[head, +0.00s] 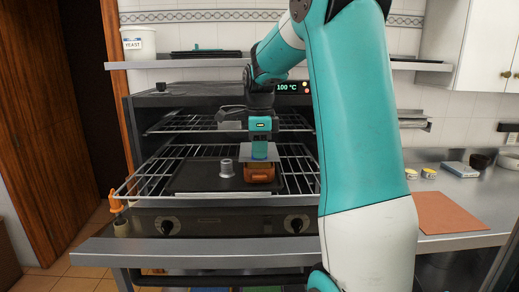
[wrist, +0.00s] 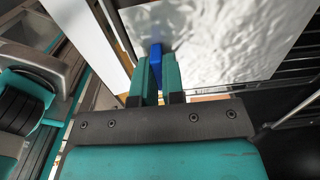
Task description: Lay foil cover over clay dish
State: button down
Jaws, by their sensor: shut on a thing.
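The foil cover (wrist: 215,40) is a crinkled silvery sheet with a small blue grip tab (wrist: 156,52), filling much of the upper wrist view. My gripper (wrist: 157,75) has its two teal fingers shut on that blue tab. In the head view my gripper (head: 260,152) points down directly over the orange-brown clay dish (head: 259,174). The dish sits on the right part of a dark tray (head: 205,180). The fingers partly hide the dish's top, and I cannot tell whether the foil touches its rim.
The tray lies on a pulled-out wire rack (head: 150,181) with another rack (head: 180,122) above. The right counter holds a brown mat (head: 446,213) and small tins (head: 428,173).

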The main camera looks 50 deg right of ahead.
jog(key=shift+f, duration=0.25)
jog(key=shift+f+b, duration=0.75)
jog(key=shift+f, duration=0.2)
jog(key=c, duration=1.1)
grip_release()
jog(key=shift+c, duration=0.2)
jog(key=shift+r, duration=0.1)
notch_tip(320, 180, up, 7)
jog(key=p, duration=0.6)
jog(key=shift+p, duration=0.4)
